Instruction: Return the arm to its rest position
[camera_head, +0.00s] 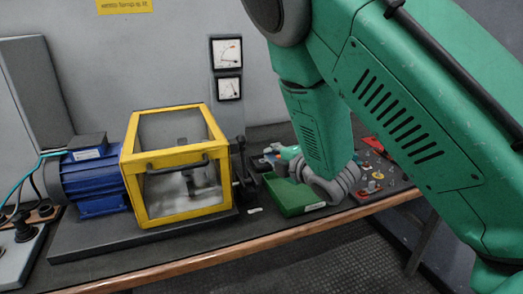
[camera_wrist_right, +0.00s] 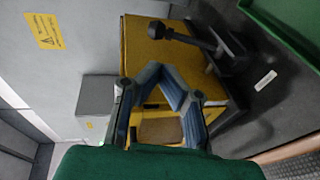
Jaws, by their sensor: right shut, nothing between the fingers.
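My right arm, green with grey joints, reaches in from the upper right in the head view and bends down over the bench. My right gripper (camera_head: 268,160) is small there and partly hidden behind the forearm, just right of the yellow-framed box (camera_head: 180,215). In the wrist view the blue-grey fingers of the gripper (camera_wrist_right: 158,72) come together at their tips with nothing between them. The yellow box (camera_wrist_right: 150,40) is behind them there. My left gripper is in neither view.
A green tray (camera_head: 290,197) lies under my wrist, with small coloured parts (camera_head: 375,180) to its right. A blue motor (camera_head: 92,180) adjoins the box. Two gauges (camera_head: 227,70) stand behind. The bench (camera_head: 150,262) has a wooden front edge.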

